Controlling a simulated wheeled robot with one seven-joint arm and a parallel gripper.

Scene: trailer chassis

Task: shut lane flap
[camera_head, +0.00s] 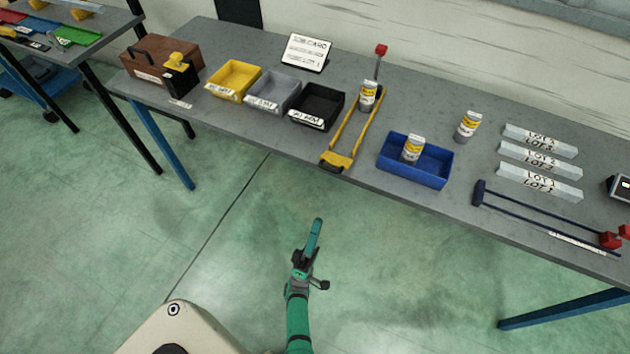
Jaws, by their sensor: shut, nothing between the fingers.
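A lane with yellow rails (362,122) runs from the back of the grey table to its front edge. At its near end is a yellow plate (339,159) with a dark piece under it; I cannot tell whether this is the flap or how it stands. A can (368,96) stands at the lane's far end, before a post with a red block (381,49). A second lane with dark blue rails (540,213) lies at right, with a dark block at its left end and red pieces at its right. My gripper (314,232) is shut and empty, over the floor before the table.
Yellow (247,94), grey (290,104) and black bins (334,118) stand left of the yellow lane. A blue tray (424,178) holding a can (413,148) is right of it. The floor ahead is clear.

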